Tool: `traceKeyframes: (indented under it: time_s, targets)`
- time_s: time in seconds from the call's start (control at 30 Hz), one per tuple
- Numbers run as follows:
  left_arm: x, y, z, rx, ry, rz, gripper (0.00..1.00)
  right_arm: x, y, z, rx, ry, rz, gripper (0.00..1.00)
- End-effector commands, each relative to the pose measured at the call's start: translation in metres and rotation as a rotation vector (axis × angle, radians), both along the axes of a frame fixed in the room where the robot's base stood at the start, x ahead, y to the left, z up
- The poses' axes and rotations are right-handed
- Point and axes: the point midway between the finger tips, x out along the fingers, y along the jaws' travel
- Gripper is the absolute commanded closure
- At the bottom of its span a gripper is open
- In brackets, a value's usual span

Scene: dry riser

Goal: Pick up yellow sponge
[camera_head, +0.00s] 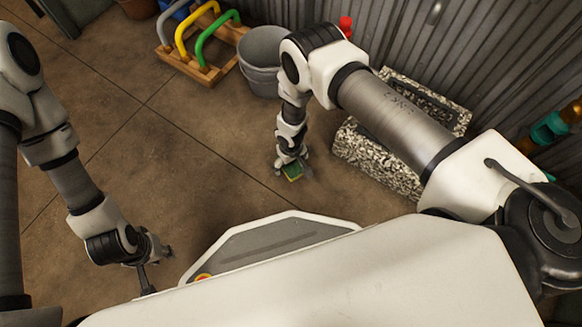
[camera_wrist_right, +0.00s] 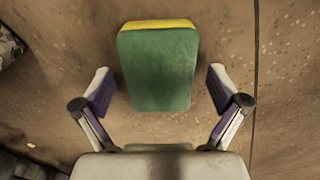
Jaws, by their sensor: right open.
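The yellow sponge (camera_wrist_right: 158,66) has a green face with a yellow edge along its far side, and lies on the brown floor. In the head view only a small part of the sponge (camera_head: 292,172) shows under my right gripper (camera_head: 292,168). In the right wrist view my right gripper (camera_wrist_right: 158,95) is open, with one finger on each side of the sponge and a visible gap to each. My left gripper (camera_head: 152,262) is low at the left, away from the sponge; its fingers are too small to judge.
A speckled stone trough (camera_head: 375,160) stands right of my right gripper, by a corrugated metal wall (camera_head: 480,60). A grey bucket (camera_head: 262,60) and a wooden rack (camera_head: 200,68) with coloured handles stand behind. The floor (camera_head: 190,150) left of the sponge is clear.

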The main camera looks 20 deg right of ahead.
Motion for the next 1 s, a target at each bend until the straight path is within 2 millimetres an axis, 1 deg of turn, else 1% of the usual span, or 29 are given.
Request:
traceKeyframes:
  time_s: [0.03, 0.2, 0.23, 0.27, 0.37, 0.4, 0.43, 0.57, 0.6, 0.83, 1.0]
  targets:
    - [0.000, 0.000, -0.005, 0.000, -0.001, 0.001, 0.69, 0.000, 0.000, -0.007, 0.000, -0.001, 0.001, 0.03]
    - [0.001, 0.000, -0.002, 0.000, -0.002, 0.001, 0.69, 0.001, 0.000, -0.005, -0.001, -0.001, 0.001, 0.03]
    - [0.001, 0.000, -0.002, 0.000, -0.002, 0.001, 0.69, 0.000, 0.000, -0.005, -0.001, -0.001, 0.001, 0.07]
    - [0.001, 0.000, -0.002, 0.000, -0.002, 0.001, 0.69, 0.000, 0.000, -0.005, -0.001, 0.000, 0.001, 0.17]
    - [0.001, 0.000, -0.002, 0.000, -0.002, 0.001, 0.69, 0.000, 0.000, -0.004, -0.001, 0.000, 0.000, 0.34]
    - [0.001, 0.000, -0.002, 0.000, -0.002, 0.001, 0.69, 0.000, 0.000, -0.004, -0.001, 0.000, 0.000, 0.43]
    - [0.001, 0.000, -0.002, 0.000, -0.002, 0.001, 0.69, 0.000, 0.000, -0.004, -0.001, 0.000, 0.000, 0.45]
    - [0.000, 0.000, -0.002, 0.000, -0.001, 0.001, 0.69, 0.000, 0.000, -0.005, -0.001, 0.000, 0.000, 0.45]
    - [0.000, 0.000, -0.002, 0.000, -0.001, 0.001, 0.69, 0.000, 0.000, -0.005, -0.001, 0.000, 0.000, 0.48]
    - [0.000, 0.000, -0.002, 0.000, -0.001, 0.001, 0.69, 0.000, -0.001, -0.004, 0.000, 0.000, 0.000, 0.48]
    - [0.000, 0.000, 0.005, 0.000, 0.000, 0.000, 0.69, 0.001, -0.002, 0.005, -0.001, 0.000, -0.002, 0.48]
